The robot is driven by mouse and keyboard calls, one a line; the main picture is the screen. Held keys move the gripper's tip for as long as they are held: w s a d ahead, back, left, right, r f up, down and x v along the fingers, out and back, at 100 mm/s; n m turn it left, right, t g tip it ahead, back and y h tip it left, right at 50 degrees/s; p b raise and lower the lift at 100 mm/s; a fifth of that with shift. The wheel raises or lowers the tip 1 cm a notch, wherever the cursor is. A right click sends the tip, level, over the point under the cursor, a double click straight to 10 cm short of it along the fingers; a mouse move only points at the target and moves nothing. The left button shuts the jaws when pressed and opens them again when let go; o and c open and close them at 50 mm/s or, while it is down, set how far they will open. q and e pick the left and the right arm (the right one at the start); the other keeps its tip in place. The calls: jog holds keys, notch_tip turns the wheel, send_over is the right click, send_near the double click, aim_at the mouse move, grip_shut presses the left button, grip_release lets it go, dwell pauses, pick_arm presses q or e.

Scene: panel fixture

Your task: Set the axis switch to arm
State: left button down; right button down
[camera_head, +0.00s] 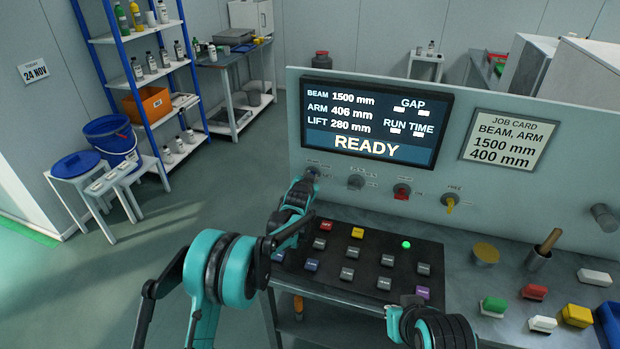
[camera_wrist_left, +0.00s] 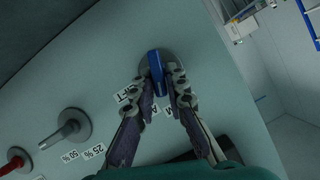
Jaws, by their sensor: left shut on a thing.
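The axis switch, the leftmost knob on the upright panel, has a blue handle (camera_wrist_left: 156,68) on a grey round base in the left wrist view. My left gripper (camera_wrist_left: 164,84) is shut on that handle. In the head view my left gripper (camera_head: 308,180) reaches the panel below the display and hides most of the switch. A LIFT label (camera_wrist_left: 128,94) sits beside the knob. Another label below the handle is partly hidden by my fingers. The display (camera_head: 375,122) reads BEAM 1500 mm, ARM 406 mm, LIFT 280 mm and READY. My right gripper cannot be made out.
A grey knob (camera_head: 356,182), a red knob (camera_head: 402,191) and a yellow knob (camera_head: 451,201) sit right of the switch. Below lies a black keypad (camera_head: 335,272) with a lit green lamp (camera_head: 406,245). The job card (camera_head: 508,141) reads BEAM, ARM, 1500 mm, 400 mm.

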pick_arm(q)
jog(key=m+y, duration=0.1)
jog(key=m+t+b, duration=0.1)
jog(key=m, duration=0.1)
jog(key=shift+s+d+f+y, duration=0.1)
jog(key=shift+d+f+y, duration=0.1)
jog(key=shift+y, duration=0.2)
dwell(0.3)
jog(key=c, duration=1.6)
grip_release()
jog(key=v, duration=1.2)
jog(key=shift+d+f, duration=0.1)
